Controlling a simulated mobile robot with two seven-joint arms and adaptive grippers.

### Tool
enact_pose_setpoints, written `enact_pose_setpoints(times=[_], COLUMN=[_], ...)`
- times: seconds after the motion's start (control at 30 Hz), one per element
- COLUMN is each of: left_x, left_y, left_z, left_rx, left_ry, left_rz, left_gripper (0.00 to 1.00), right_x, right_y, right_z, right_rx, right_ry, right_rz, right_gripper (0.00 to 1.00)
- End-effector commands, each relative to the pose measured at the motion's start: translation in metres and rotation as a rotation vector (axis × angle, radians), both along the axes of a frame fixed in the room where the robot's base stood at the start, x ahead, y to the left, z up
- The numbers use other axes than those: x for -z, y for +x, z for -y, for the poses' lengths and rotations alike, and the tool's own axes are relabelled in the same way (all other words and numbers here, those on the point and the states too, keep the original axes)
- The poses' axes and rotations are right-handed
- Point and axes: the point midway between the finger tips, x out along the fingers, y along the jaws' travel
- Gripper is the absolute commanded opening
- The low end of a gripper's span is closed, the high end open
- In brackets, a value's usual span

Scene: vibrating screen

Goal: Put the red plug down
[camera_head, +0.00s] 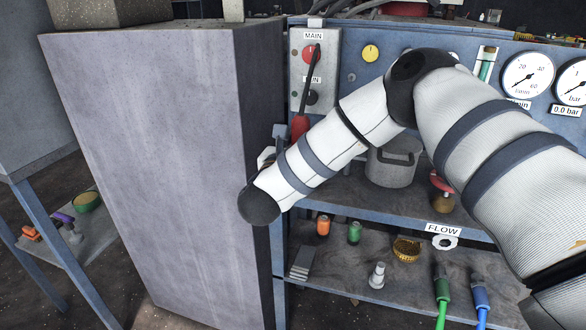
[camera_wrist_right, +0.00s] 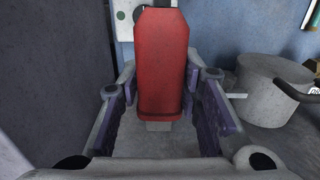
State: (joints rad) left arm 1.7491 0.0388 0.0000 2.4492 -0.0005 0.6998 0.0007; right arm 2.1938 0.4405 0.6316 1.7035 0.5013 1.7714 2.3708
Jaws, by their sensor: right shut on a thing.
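The red plug (camera_wrist_right: 160,62) is upright between the two fingers of my right gripper (camera_wrist_right: 160,88) in the right wrist view. My right gripper is shut on it. In the head view the red plug (camera_head: 299,126) shows just beyond my right wrist, in front of the blue panel, and a dark cord or strip runs up from it toward the red MAIN knob (camera_head: 309,55). My right gripper (camera_head: 280,143) is mostly hidden behind my forearm there. Whether the plug touches the shelf below cannot be told. My left gripper is out of view.
A tall grey cabinet (camera_head: 150,170) stands close on the left. A grey pot (camera_head: 392,163) stands on the upper shelf (camera_head: 385,203), right of the plug; it also shows in the wrist view (camera_wrist_right: 268,92). The lower shelf (camera_head: 335,270) holds several small items. Gauges (camera_head: 527,77) are at right.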

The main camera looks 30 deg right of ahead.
Motion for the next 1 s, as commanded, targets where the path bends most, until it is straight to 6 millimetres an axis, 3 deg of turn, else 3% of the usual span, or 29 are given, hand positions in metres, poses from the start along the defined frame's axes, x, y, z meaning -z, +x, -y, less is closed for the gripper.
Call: enact_pose_setpoints(times=[0.03,0.1,0.33,0.47,0.83,0.87,0.93,1.0], left_x=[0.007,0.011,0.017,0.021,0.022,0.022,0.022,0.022], left_y=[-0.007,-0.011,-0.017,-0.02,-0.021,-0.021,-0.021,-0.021], left_z=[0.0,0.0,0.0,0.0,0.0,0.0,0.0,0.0], left_rx=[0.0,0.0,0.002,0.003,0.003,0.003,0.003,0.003], left_ry=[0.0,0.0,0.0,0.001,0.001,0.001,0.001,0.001], left_rz=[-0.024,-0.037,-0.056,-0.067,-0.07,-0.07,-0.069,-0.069], left_gripper=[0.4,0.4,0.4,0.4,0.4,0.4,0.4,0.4], right_x=[0.023,0.035,0.053,0.078,0.083,0.083,0.082,0.082], right_y=[0.008,0.018,0.035,0.034,0.034,0.034,0.034,0.034], right_z=[0.004,0.008,0.016,0.016,0.016,0.016,0.016,0.016], right_rx=[0.0,-0.001,-0.001,-0.001,-0.001,-0.001,-0.001,-0.001], right_ry=[-0.002,-0.002,0.001,-0.001,0.001,0.001,0.001,0.001], right_rz=[-0.016,-0.014,-0.007,-0.009,-0.005,-0.005,-0.003,-0.003], right_gripper=[0.04,0.04,0.04,0.04,0.04,0.37,0.52,0.52])
